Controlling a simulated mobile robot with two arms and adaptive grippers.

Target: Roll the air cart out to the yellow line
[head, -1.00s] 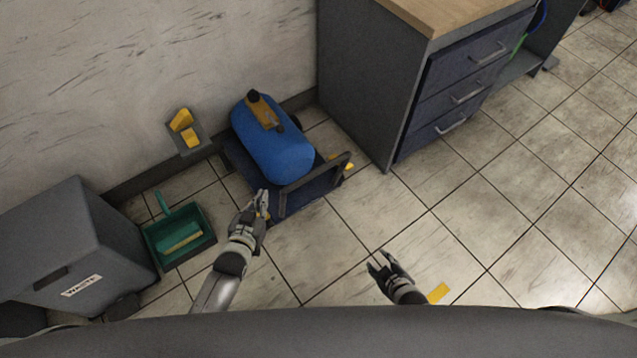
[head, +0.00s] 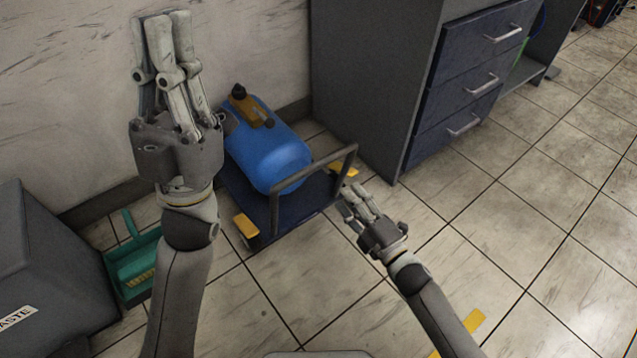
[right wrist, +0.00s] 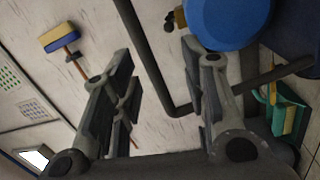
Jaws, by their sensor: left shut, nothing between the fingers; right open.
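The air cart (head: 294,218) stands by the wall, a dark flat bed with a grey push handle (head: 318,170) at its near right end and yellow pieces at its corners. A blue tank (head: 272,158) lies on it. The blue tank (right wrist: 228,22) and the handle bar (right wrist: 152,72) also show in the right wrist view. My right gripper (head: 352,208) is open, just to the right of the handle and apart from it as far as I can see. My left gripper (head: 168,40) is shut and empty, raised left of the cart. The yellow line (head: 460,333) shows partly behind my right arm.
A grey waste bin (head: 45,265) and a green dustpan with a brush (head: 132,258) are at the left. A cabinet with blue drawers (head: 465,85) stands right of the cart.

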